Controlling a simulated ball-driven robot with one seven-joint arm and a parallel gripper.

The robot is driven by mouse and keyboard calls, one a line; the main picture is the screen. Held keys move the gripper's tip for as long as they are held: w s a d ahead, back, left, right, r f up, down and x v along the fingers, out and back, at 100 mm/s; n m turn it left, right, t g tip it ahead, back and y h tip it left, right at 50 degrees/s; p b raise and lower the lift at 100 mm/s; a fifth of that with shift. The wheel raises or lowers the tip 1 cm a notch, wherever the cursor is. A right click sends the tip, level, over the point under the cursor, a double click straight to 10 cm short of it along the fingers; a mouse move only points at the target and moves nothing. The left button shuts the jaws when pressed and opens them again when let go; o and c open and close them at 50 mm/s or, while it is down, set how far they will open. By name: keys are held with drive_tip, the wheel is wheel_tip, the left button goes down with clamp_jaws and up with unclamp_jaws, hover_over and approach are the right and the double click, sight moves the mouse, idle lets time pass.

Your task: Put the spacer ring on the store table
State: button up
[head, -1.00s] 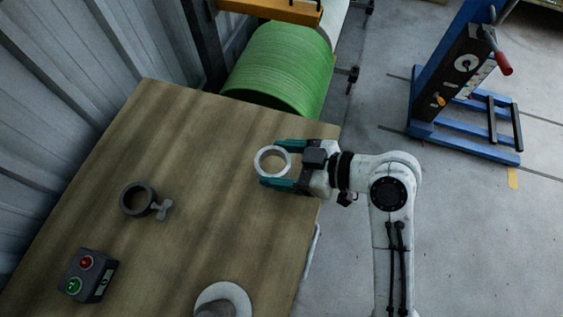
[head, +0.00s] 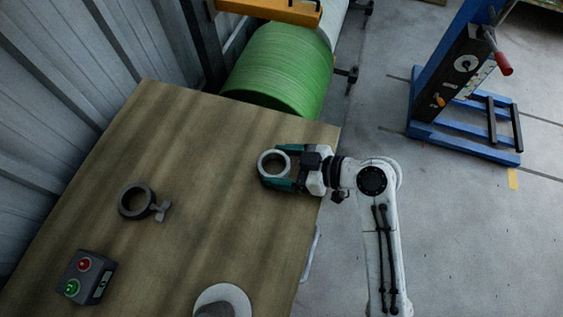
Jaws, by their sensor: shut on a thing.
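The spacer ring (head: 261,171), a pale grey-white ring, is at the upper right part of the wooden table (head: 190,215) in the head view. My gripper (head: 279,168) has its teal fingers on either side of the ring and is shut on it. I cannot tell whether the ring touches the table top or is a little above it. My arm reaches in from the right, over the table's right edge.
A dark clamp collar (head: 135,201) with a wing screw lies on the table at left. A button box (head: 87,277) stands lower left, and a whitish round object (head: 236,298) lies at the bottom edge. A green roll (head: 280,70) is behind the table; a blue lift frame (head: 450,70) stands right.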

drive_tip(key=o, duration=1.4)
drive_tip(key=shift+r, duration=0.2)
drive_tip(key=v, duration=1.2)
drive_tip(key=shift+f+b, duration=0.15)
drive_tip(key=shift+b, duration=0.15)
drive_tip(key=shift+f, duration=0.1)
